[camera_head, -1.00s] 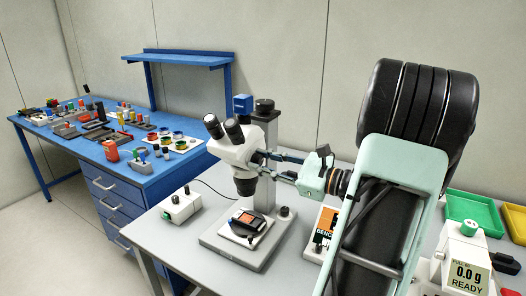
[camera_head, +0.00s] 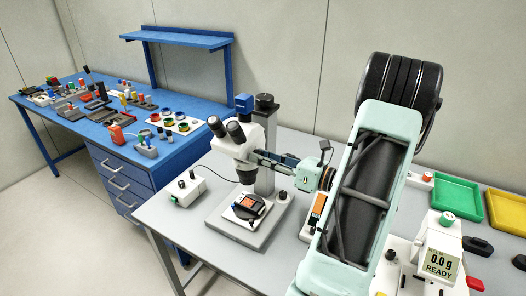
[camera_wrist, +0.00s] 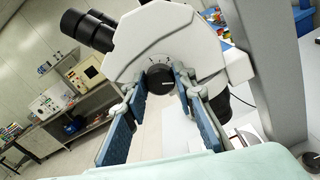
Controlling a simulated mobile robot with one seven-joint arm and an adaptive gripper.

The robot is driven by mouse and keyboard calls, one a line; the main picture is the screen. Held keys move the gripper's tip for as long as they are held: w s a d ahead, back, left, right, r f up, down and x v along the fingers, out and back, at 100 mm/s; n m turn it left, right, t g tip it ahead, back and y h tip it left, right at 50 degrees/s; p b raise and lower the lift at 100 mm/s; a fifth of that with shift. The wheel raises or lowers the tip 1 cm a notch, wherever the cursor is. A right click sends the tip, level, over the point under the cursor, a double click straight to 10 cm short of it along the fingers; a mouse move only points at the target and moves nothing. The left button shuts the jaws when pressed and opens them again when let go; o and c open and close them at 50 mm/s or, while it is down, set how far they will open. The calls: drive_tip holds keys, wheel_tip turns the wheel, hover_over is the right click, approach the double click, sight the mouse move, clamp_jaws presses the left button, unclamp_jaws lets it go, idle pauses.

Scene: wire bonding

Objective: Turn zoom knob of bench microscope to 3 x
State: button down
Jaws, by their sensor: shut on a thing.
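The bench microscope (camera_head: 246,143) has a white head, black eyepieces and a grey column on a flat base; it also shows close up in the wrist view (camera_wrist: 192,32). Its black round zoom knob (camera_wrist: 160,79) faces the wrist camera, with small scale marks above it that are too small to read. A pale pointer line shows on the knob. My gripper (camera_wrist: 162,84) is shut on the zoom knob, one blue-padded finger on each side. In the head view my gripper (camera_head: 262,158) reaches the microscope's right side, and the knob is hidden.
A square orange-and-black part (camera_head: 249,206) lies on the microscope base. A small white control box (camera_head: 184,189) stands to its left. A blue bench (camera_head: 166,165) stands behind left.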

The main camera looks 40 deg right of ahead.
idle(0.4)
drive_tip(key=c, duration=1.6)
unclamp_jaws()
drive_tip(key=shift+s, duration=0.1)
drive_tip(key=v, duration=1.2)
drive_tip(key=shift+a+f, duration=0.1)
drive_tip(key=shift+a, duration=0.05)
